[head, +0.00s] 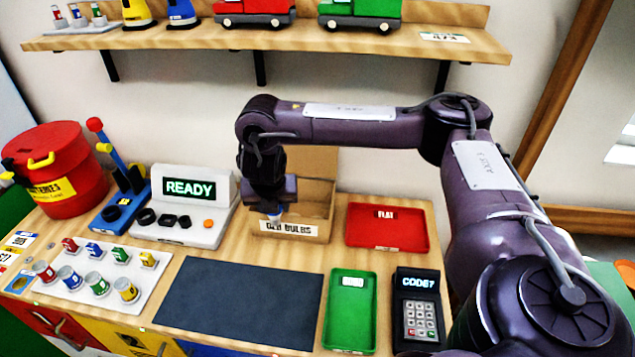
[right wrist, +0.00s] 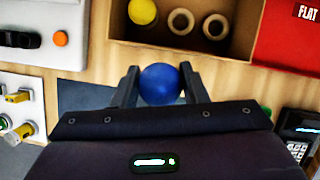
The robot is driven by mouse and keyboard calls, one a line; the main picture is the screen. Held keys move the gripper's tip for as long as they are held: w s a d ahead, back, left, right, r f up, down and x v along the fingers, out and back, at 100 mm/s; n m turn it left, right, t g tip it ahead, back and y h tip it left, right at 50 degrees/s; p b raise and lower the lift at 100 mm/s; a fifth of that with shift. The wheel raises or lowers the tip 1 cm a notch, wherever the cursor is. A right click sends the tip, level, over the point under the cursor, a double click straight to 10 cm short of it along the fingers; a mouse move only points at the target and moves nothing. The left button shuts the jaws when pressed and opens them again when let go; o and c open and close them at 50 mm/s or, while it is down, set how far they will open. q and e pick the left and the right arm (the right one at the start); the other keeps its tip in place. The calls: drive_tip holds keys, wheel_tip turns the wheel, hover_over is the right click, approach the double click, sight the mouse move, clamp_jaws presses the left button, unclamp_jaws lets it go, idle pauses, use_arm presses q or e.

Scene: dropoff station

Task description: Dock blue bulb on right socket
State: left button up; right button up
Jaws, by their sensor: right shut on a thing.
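The blue bulb (right wrist: 160,84) is a round blue ball between the two fingers of my right gripper (right wrist: 158,88), which is shut on it. In the head view my right gripper (head: 270,204) points down at the front left of the old bulbs box, and only a little of the blue bulb (head: 274,214) shows below it. The white READY station (head: 200,232) stands to its left, with several black socket-like fittings (head: 167,220) in a row and an orange button. The rightmost black fitting (head: 185,222) is bare on top. My left gripper is not in view.
The old bulbs box (head: 290,229) holds a yellow bulb (right wrist: 142,12) and two pale rings (right wrist: 181,21). Red tray (head: 387,240), green tray (head: 347,322) and keypad (head: 418,318) lie right. A dark mat (head: 240,300) is clear in front. A rack of coloured cylinders (head: 150,275) stands left.

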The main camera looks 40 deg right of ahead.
drive_tip(key=s+d+f+n+y+b, duration=0.1)
drive_tip(key=d+f+n+y+b, duration=0.2)
drive_tip(key=d+n, duration=0.85)
use_arm(q)
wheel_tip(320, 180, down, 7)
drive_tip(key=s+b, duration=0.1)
drive_tip(key=b, duration=0.2)
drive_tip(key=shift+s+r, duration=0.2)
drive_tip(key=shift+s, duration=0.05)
use_arm(e)
drive_tip(key=shift+m+t+y, duration=0.3)
drive_tip(key=shift+m+y, duration=0.05)
drive_tip(key=shift+y, duration=0.15)
drive_tip(key=shift+d+f, duration=0.2)
drive_tip(key=shift+f, duration=1.35)
drive_tip(key=shift+d+f, duration=0.15)
drive_tip(key=shift+f, duration=1.35)
drive_tip(key=shift+w, duration=0.2)
use_arm(q)
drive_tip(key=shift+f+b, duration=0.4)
drive_tip(key=shift+b, duration=0.2)
use_arm(e)
drive_tip(key=shift+f, duration=0.45)
drive_tip(key=o, duration=0.5)
drive_tip(key=shift+r, duration=0.1)
